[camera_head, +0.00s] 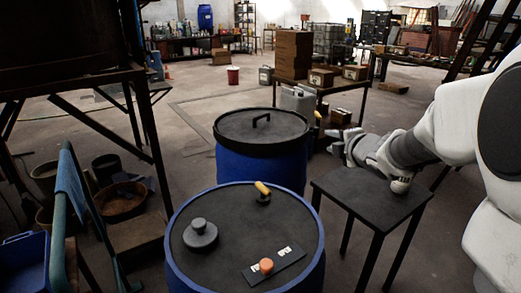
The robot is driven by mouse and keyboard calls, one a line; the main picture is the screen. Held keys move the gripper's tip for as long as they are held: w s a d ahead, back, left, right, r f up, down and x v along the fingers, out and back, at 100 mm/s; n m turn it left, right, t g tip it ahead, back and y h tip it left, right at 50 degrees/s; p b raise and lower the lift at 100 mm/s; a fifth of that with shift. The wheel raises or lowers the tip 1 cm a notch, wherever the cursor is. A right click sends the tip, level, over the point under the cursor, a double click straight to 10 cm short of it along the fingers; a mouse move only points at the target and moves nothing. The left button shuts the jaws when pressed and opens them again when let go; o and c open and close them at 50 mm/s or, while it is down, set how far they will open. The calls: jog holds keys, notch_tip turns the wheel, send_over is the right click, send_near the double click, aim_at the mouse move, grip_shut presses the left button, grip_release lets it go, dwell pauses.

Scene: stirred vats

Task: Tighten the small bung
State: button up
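A blue drum (175,268) with a dark round top stands in the foreground. On its top are a wide grey stepped plug (200,235) at the left and a small dark fitting with a yellow handle (262,190) at the back. A dark plate (290,257) with white markings and an orange round knob (266,265) lies at the front. I cannot tell which piece is the small bung. My gripper (336,142) is right of the rear drum, beyond the small dark table, apart from the front drum's top. A thin upright piece with a yellow end (318,118) shows beside its fingertips; whether it is held is unclear.
A second blue drum (262,170) with a handled dark lid stands behind. A small dark table (375,197) stands below my arm. A metal stand (85,85) and blue rail (75,200) flank the left. Stacked boxes (293,52) are farther back.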

jog(key=w+a+f+n+g+y+b, duration=0.1)
jog(key=a+f+n+y+b, duration=0.1)
jog(key=f+n+y, duration=0.3)
jog(key=w+a+f+n+g+b, duration=0.1)
jog(key=w+a+f+n+b, duration=0.15)
jog(key=f, duration=0.45)
jog(key=n+g+y+b, duration=0.2)
jog(key=n+g+y, duration=0.1)
jog(key=n+y, duration=0.25)
send_near(263, 189)
jog(key=shift+h, duration=0.45)
jog(key=b+x, duration=0.3)
jog(key=x, duration=1)
jog(key=shift+w+a+f, duration=0.1)
jog(key=shift+w+a, duration=0.05)
jog(key=shift+w, duration=0.3)
grip_shut()
